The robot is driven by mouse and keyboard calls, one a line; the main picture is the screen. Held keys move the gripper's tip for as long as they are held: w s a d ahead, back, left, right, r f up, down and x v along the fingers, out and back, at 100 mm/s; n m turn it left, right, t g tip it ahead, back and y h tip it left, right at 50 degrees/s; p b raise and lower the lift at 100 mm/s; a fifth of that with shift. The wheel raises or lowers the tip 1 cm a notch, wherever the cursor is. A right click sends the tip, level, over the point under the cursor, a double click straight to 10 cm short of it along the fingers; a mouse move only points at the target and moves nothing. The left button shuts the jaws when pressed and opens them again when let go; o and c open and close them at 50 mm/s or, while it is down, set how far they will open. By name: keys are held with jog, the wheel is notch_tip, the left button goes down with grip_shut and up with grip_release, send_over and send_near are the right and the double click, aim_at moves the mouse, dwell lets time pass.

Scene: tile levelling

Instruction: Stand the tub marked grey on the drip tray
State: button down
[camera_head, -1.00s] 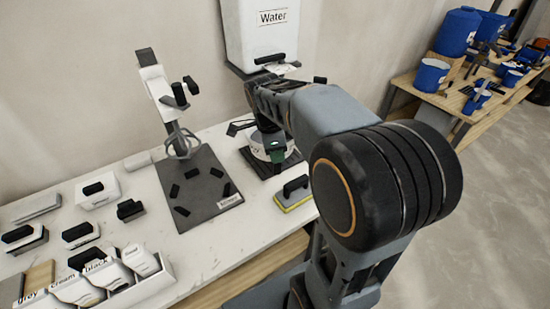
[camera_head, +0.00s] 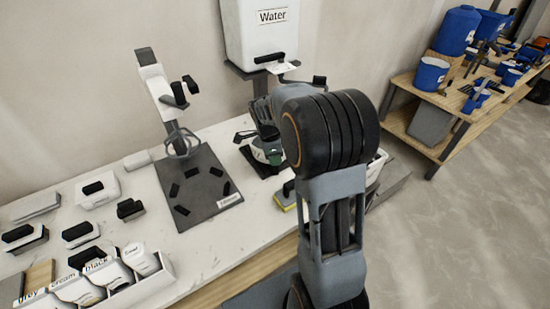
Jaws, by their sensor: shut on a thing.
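A white tub (camera_head: 261,155) is below the water tank, partly hidden by my gripper and arm; its marking is not readable now. My gripper (camera_head: 273,156) is at the tub and shut on it. The dark drip tray (camera_head: 257,169) is on the bench under the tub, mostly covered. I cannot tell whether the tub rests on the tray or hangs just above it.
The water tank (camera_head: 262,35) stands behind. A mixer stand (camera_head: 165,95) with a whisk and a dark mat (camera_head: 207,190) are left. A yellow-bottomed sponge float (camera_head: 284,196) is partly behind my arm. Labelled packs (camera_head: 100,270) are front left.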

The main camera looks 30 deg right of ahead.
jog(key=shift+f, duration=0.45)
jog(key=c, duration=1)
grip_release()
jog(key=shift+o, duration=0.2)
notch_tip(320, 180, up, 11)
jog(key=a, duration=0.2)
jog(key=s+a+f+n+t+y, duration=0.1)
jog(key=s+a+n+t, duration=0.1)
jog(key=s+n, duration=0.6)
jog(key=s+a+f+n+t+y, duration=0.1)
jog(key=s+a+n, duration=0.4)
jog(key=n, duration=0.8)
jog(key=s+f, duration=0.1)
jog(key=s, duration=0.2)
jog(key=shift+a+f+n+t+p, duration=0.15)
jog(key=shift+a+n+t+p, duration=0.1)
jog(key=shift+n+t+p, duration=0.15)
